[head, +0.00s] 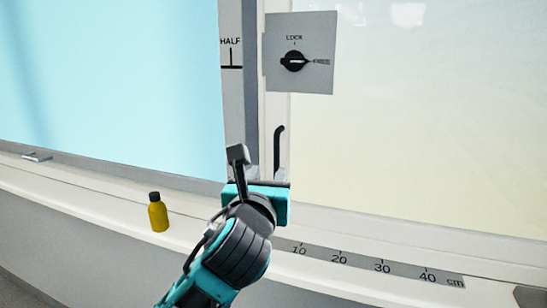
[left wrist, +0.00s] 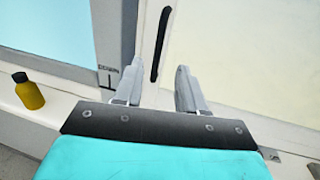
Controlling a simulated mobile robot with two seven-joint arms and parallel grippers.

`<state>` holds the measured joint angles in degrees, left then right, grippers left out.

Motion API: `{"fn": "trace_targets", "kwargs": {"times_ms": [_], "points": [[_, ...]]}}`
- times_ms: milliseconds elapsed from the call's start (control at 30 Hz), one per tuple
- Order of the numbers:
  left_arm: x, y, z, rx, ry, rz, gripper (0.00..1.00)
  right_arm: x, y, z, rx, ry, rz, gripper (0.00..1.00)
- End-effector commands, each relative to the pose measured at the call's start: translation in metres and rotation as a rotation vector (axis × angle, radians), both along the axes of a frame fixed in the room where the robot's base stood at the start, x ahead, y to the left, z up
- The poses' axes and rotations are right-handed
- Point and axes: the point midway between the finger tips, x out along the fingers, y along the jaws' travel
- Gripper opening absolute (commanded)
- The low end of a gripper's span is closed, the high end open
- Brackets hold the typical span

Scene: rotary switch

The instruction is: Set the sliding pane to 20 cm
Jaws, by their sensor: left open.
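The sliding pane (head: 420,130) is a pale yellowish sheet at the right of the head view. Its upright black handle (head: 279,148) is on the pale frame strip at its left edge. A centimetre scale (head: 360,264) marked 10 to 40 runs along the sill below. The strip stands left of the 10 mark. My left gripper (head: 259,168) is open and empty, low in front of the handle. In the left wrist view, the handle (left wrist: 160,45) shows between and beyond the spread fingertips (left wrist: 160,66), apparently apart from them. My right gripper is not in view.
A grey plate (head: 315,75) above the handle carries a black rotary knob (head: 294,61) under the word LOCK; its pointer faces right, to a small unreadable label. A yellow bottle (head: 158,213) with a black cap stands on the sill (head: 100,207), left of my arm.

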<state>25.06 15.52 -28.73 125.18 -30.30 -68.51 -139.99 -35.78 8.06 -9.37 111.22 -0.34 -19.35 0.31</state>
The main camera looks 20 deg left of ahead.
Motion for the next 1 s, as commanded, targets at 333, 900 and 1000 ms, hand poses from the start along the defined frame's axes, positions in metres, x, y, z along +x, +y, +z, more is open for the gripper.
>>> {"fn": "trace_targets", "kwargs": {"times_ms": [333,900,1000], "points": [[0.069,0.011,-0.001,-0.003,0.0,0.001,0.4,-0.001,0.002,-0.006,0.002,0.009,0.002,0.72],[0.102,0.017,0.0,-0.003,0.001,-0.002,0.4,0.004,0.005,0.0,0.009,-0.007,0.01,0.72],[0.102,0.017,0.0,-0.003,0.001,-0.001,0.39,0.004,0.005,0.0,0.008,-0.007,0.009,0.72]]}}
